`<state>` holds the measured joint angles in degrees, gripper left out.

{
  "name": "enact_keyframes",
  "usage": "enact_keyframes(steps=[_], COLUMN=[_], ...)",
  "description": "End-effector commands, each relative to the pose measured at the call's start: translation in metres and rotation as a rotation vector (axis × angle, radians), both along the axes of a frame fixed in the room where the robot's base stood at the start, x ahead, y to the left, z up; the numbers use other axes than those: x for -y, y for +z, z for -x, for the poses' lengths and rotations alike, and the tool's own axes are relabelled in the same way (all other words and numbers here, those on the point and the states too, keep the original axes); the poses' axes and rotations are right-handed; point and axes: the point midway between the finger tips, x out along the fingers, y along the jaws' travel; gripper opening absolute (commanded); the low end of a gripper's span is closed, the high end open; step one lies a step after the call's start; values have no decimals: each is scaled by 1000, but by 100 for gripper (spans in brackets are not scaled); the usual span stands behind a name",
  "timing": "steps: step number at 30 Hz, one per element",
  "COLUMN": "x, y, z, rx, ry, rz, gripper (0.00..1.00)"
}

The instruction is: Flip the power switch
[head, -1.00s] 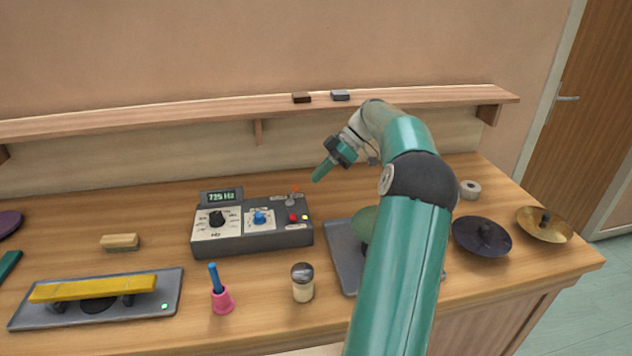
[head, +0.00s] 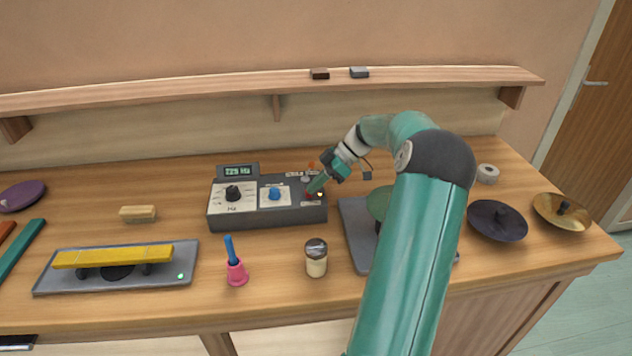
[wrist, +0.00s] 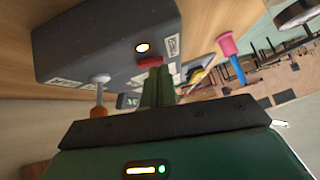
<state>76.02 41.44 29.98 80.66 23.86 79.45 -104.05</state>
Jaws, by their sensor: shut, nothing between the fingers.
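The grey control box (head: 268,216) stands on the bench, with a black dial (head: 233,193), a blue knob (head: 274,194) and a small display (head: 238,171). A toggle lever with an orange tip rises at its right back; the lever (wrist: 100,84) also shows in the wrist view. I cannot read a label that names it as the power switch. My gripper (head: 316,188) is shut and empty, its fingertips low over the box's right end. In the wrist view the fingertips (wrist: 156,72) are at the red button (wrist: 150,61); I cannot tell whether they touch. A lit lamp (wrist: 142,47) is beside it.
A grey tray (head: 357,235) with a green dome lies right of the box, partly behind my arm. Dark (head: 497,221) and brass (head: 562,211) cymbals lie right.

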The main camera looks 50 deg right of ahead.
Motion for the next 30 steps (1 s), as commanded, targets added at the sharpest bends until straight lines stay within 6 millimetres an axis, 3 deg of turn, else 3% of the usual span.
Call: enact_keyframes(steps=[17,30], x=[-2,8], y=[-9,-10], z=[3,-9], rx=[81,78], ry=[1,0], rz=[67,67], gripper=[0,0])
